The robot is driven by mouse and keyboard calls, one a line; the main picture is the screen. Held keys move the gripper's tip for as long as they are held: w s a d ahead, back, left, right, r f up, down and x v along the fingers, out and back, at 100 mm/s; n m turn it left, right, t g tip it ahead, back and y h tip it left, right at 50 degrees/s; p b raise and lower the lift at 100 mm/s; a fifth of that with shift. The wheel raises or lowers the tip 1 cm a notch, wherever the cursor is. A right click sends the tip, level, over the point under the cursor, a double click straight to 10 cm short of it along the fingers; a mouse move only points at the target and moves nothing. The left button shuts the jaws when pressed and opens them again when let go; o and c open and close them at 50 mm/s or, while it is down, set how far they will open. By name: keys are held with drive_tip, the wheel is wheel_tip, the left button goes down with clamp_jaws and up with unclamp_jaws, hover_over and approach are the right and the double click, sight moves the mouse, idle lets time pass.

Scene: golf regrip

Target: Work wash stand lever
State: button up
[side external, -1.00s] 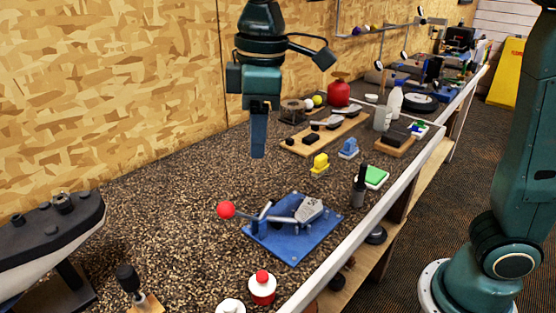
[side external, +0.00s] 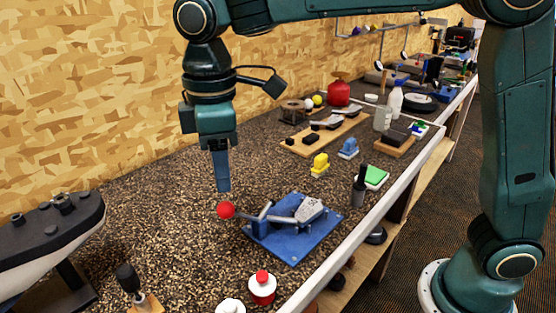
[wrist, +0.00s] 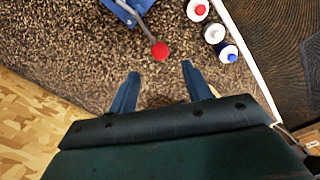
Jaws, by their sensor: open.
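The wash stand lever is a grey metal arm (side external: 256,217) ending in a red ball knob (side external: 226,210). It is mounted on a blue base plate (side external: 290,247), which also carries a grey club head (side external: 309,209). My gripper (side external: 223,190) points down just above the red knob in the side view. In the wrist view my gripper (wrist: 157,75) is open and empty. The red knob (wrist: 160,51) sits just beyond the fingertips, between their lines, and the blue base (wrist: 128,8) is at the top edge.
A dark boat-shaped model (side external: 45,238) is at left. The bench left of the knob is clear.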

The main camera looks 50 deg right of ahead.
sight(226, 208)
wheel_tip(226, 208, down, 12)
drive_tip(key=shift+r, duration=0.2)
idle(0.4)
drive_tip(key=shift+c, duration=0.4)
clamp_jaws()
